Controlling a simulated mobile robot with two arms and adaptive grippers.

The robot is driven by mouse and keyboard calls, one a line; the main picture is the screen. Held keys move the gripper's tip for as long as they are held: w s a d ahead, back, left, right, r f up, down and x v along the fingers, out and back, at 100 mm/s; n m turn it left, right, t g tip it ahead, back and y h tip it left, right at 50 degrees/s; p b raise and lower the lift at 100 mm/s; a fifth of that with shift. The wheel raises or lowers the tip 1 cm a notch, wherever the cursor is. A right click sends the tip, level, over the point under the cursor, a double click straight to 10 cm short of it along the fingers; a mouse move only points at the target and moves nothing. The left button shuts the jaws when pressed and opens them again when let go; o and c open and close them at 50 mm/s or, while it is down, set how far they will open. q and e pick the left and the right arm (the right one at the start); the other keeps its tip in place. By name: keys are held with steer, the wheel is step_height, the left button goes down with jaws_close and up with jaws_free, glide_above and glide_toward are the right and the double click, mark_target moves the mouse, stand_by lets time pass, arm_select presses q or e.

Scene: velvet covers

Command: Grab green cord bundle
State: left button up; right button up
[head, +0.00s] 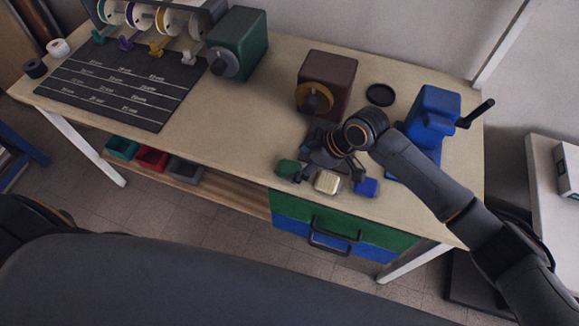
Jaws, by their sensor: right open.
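A small green bundle (287,167), which looks like the green cord bundle, lies on the workbench near its front edge. My right gripper (320,163) reaches in from the right, low over the bench. It is open, with its dark fingers just right of the green bundle and behind a cream bundle (327,182). One dark finger partly overlaps the green bundle's right side; I cannot tell whether it touches. The fingers look empty. My left gripper is not in view.
A blue bundle (366,187) lies right of the cream one. Behind stand a brown box with an orange disc (327,82), a black ring (380,95) and a blue cranked device (434,110). A green machine (239,43) and dark mat (120,85) are left. The bench's middle is clear.

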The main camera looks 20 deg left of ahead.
mark_target(290, 168)
steer(key=x, duration=0.3)
steer(key=shift+s+a+f, duration=0.15)
steer(key=shift+a+f, duration=0.05)
steer(key=shift+a, duration=0.05)
steer(key=c, duration=1)
steer(key=shift+c, duration=0.2)
